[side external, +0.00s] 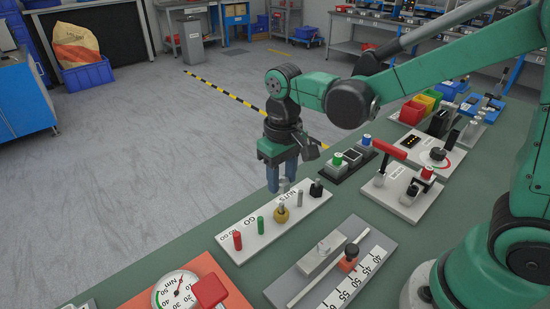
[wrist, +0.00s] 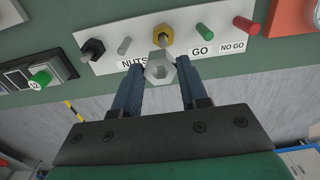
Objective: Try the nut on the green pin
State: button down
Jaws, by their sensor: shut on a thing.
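My gripper (wrist: 160,82) is shut on a grey steel hex nut (wrist: 159,67), held between its fingertips with the hole showing in the wrist view. In the side view my gripper (side external: 282,186) points down at the far long edge of the white board (side external: 254,246); the nut shows only in part there. The green pin (wrist: 205,33) stands on the board beside the GO label, apart from the nut; it also shows in the side view (side external: 260,225). Whether the nut is above the board or beyond its edge is hard to tell.
The board also carries a red NO GO pin (wrist: 246,25), a brass nut (wrist: 163,36) on a post, a bare grey post (wrist: 124,45) and a black nut (wrist: 93,49). A gauge (side external: 178,290) and a ruler fixture (side external: 345,270) lie nearby.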

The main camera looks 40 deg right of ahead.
aim_at(260, 219)
jog(key=a+r, duration=0.1)
jog(key=a, duration=0.2)
jog(key=a+r, duration=0.1)
jog(key=a, duration=0.1)
jog(key=shift+s+a+r, duration=0.2)
jog(key=shift+s+r, duration=0.1)
jog(key=shift+r, duration=0.05)
jog(key=shift+a+f, duration=0.1)
jog(key=shift+f, duration=2.45)
jog(key=shift+f, duration=1.2)
dwell(0.7)
grip_release()
dwell(0.7)
jog(key=shift+r, duration=4)
